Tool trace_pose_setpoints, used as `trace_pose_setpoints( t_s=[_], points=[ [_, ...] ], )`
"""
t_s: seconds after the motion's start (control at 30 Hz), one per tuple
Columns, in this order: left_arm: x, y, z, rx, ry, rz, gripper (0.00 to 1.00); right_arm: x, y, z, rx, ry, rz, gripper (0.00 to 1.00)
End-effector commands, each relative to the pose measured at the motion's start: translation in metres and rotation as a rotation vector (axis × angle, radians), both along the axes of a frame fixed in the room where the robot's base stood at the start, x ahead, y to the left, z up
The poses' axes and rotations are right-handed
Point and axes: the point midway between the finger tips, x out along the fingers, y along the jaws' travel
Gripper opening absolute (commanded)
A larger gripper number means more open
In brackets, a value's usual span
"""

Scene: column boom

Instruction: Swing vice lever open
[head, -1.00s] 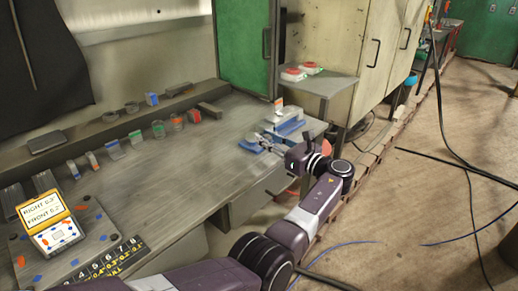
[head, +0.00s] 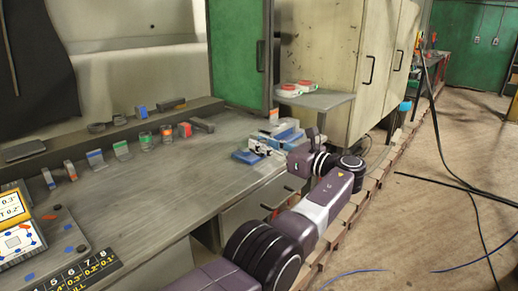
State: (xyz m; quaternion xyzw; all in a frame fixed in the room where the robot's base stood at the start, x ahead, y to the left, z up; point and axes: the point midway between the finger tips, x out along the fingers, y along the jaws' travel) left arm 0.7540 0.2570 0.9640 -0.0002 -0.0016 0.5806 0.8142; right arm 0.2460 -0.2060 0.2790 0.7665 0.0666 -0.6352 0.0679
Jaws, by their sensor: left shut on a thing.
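The blue and grey vice (head: 285,132) stands at the far right end of the grey bench, with a small orange and white piece above it. My left gripper (head: 258,147) is at the near left side of the vice. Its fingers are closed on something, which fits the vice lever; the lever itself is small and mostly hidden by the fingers. A blue flat part (head: 247,157) shows just below the fingers. My right gripper is out of view.
The bench top (head: 185,165) is clear in the middle. A green cabinet door (head: 238,55) stands behind. A shelf with red and white round items (head: 289,91) is beyond the vice.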

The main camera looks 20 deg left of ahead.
Motion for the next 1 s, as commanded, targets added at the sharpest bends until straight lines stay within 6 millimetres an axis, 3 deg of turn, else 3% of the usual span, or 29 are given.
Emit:
trace_pose_setpoints(
  t_s=[0.3,0.33,0.47,0.77,1.0],
  points=[
    [-0.002,-0.002,-0.005,-0.006,0.01,0.004,0.0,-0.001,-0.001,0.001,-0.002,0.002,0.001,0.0],
    [-0.002,-0.002,-0.005,-0.006,0.01,0.003,0.24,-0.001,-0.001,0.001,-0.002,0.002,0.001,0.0],
    [-0.001,-0.002,-0.004,-0.004,0.009,0.003,0.39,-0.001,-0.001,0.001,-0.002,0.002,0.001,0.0],
    [-0.001,-0.001,-0.001,-0.002,0.005,0.002,0.4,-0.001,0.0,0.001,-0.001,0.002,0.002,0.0],
    [-0.001,-0.001,0.032,-0.002,0.0,0.002,0.4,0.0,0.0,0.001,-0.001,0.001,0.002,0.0]
  ],
)
